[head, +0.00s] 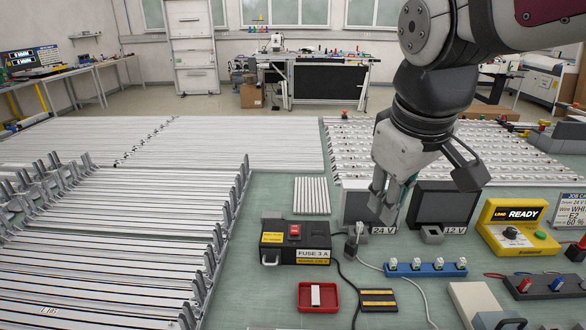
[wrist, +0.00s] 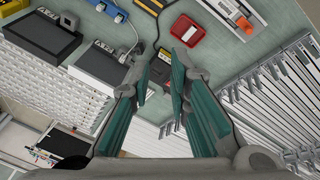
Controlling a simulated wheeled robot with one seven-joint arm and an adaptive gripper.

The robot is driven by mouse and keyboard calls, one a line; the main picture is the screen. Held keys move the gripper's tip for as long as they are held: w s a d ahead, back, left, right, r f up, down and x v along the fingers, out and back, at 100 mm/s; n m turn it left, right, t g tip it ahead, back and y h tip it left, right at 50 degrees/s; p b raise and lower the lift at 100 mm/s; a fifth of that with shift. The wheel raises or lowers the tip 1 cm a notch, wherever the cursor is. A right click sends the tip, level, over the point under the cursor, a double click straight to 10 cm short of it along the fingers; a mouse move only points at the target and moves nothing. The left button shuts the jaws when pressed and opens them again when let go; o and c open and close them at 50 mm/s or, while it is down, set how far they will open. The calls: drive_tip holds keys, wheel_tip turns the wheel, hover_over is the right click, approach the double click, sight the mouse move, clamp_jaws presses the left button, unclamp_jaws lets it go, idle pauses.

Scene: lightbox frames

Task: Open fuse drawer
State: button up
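The black fuse box (head: 278,245) stands on the green bench, with a red switch on top and a "FUSE 3 A" label (head: 313,254) above a yellow label on its front. I see no open drawer in it. In the wrist view the fuse box (wrist: 160,70) shows partly, between and beyond my fingers. My gripper (head: 385,200) hangs right of the fuse box, in front of the 24 V block (head: 356,208). In the wrist view its teal fingers (wrist: 162,68) are spread apart with nothing held between them.
A red tray (head: 304,308) with a white piece lies in front of the fuse box, beside a black-and-yellow pad (head: 378,299). Cables run near the 24 V plug. The 12 V block (head: 445,203) stands right; metal rails (head: 110,240) fill the left.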

drive_tip(key=w+a+f+n+g+b, duration=0.25)
drive_tip(key=w+a+f+n, duration=0.45)
drive_tip(key=w+a, duration=0.4)
drive_tip(key=n+g+b, duration=0.1)
drive_tip(key=n+b, duration=0.2)
drive_tip(key=n, duration=0.1)
hover_over(269, 257)
drive_tip(key=s, duration=0.3)
wheel_tip(269, 257, down, 12)
drive_tip(key=f, duration=1.3)
drive_tip(key=shift+d+f+p, duration=0.3)
drive_tip(key=shift+c, duration=0.2)
drive_tip(key=shift+w, duration=0.1)
clamp_jaws()
